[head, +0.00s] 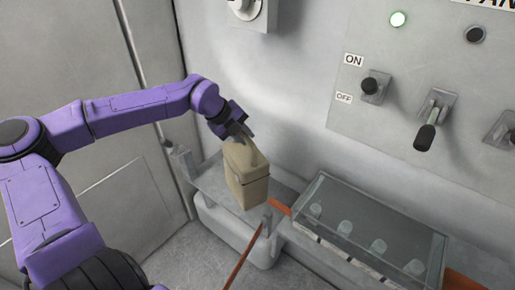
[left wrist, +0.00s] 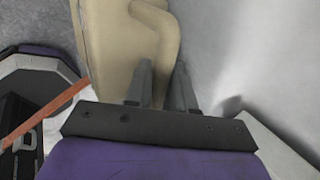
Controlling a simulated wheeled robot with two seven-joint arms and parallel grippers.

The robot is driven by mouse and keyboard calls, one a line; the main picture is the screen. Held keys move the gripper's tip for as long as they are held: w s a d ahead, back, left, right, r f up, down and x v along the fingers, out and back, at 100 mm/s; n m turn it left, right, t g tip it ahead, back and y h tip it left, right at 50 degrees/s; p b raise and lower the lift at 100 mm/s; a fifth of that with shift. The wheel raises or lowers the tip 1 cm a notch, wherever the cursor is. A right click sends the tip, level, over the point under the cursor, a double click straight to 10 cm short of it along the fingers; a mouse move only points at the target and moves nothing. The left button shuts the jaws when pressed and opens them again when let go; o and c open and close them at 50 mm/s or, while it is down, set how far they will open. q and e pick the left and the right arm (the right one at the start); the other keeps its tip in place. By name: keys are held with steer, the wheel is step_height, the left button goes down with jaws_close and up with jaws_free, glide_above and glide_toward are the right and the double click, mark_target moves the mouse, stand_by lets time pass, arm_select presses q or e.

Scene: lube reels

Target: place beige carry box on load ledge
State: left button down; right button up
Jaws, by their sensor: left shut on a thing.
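The beige carry box (head: 246,180) hangs from my left gripper (head: 244,138) in the head view, roughly upright and slightly tilted. My left gripper is shut on its handle at the top. In the left wrist view the box's handle (left wrist: 158,45) runs between the two fingers (left wrist: 160,85), with the box body (left wrist: 108,40) to the left. The grey load ledge (head: 215,180) is against the wall, behind and below the box, and the box hides part of it. I cannot tell whether the box touches the ledge. My right gripper is not in view.
A glass-topped case (head: 365,225) with several small cylinders stands right of the ledge. An orange-red bar (head: 245,255) slants down in front of the ledge, near a short post (head: 267,217). A control panel (head: 430,80) with switches and a lit green lamp is on the wall.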

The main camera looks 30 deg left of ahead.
arm_select(q)
steer(key=w+f+p, duration=0.1)
steer(key=w+f, duration=0.6)
steer(key=f, duration=0.3)
steer(key=shift+w+d+p, duration=0.15)
steer(key=shift+w+p, duration=0.15)
steer(key=shift+w, duration=0.05)
steer(key=c, duration=1)
jaws_free()
steer(key=shift+o, duration=0.2)
steer(key=v, duration=1.2)
steer(key=shift+s, duration=0.1)
